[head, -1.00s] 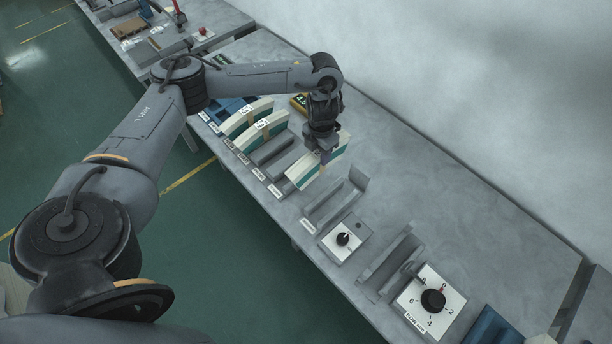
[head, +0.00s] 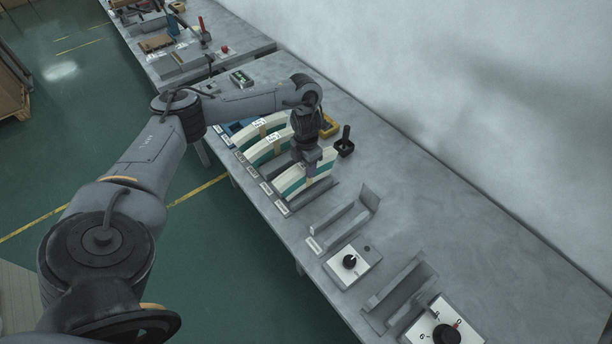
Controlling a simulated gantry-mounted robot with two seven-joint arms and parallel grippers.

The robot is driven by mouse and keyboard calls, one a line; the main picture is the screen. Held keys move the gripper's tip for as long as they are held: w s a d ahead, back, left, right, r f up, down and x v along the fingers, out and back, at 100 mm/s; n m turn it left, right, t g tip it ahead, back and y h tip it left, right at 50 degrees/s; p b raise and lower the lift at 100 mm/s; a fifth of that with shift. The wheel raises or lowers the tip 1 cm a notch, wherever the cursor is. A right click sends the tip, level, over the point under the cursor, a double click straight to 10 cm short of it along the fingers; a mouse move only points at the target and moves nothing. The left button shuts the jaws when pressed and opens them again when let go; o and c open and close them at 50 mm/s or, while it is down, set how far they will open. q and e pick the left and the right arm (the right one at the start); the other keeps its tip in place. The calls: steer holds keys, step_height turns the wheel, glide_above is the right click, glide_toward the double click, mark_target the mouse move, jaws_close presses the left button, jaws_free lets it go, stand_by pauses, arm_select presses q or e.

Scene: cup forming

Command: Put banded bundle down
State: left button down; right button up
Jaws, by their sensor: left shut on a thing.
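My left gripper (head: 311,168) is shut on a white-and-teal banded bundle (head: 291,187), with a tan band showing near the jaws. The bundle is over the row of grey labelled slots, and part of a grey slot (head: 317,195) shows beside it. I cannot tell whether its underside touches the slot. Two similar banded bundles, a farther one (head: 246,136) and a nearer one (head: 259,153), stand in the row just left of the held one. My right gripper is out of view.
An empty grey bracket tray (head: 345,222), a dial box (head: 353,266) and another grey tray (head: 399,292) lie to the right along the bench. A black cup-like holder (head: 345,147) and a yellow item (head: 328,125) stand behind the gripper. The bench's right rear area is clear.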

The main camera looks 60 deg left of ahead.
arm_select(q)
step_height(320, 180, down, 2)
steer(key=shift+b, duration=0.5)
steer(key=shift+f, duration=0.95)
steer(key=shift+f, duration=0.15)
steer(key=c, duration=0.6)
jaws_free()
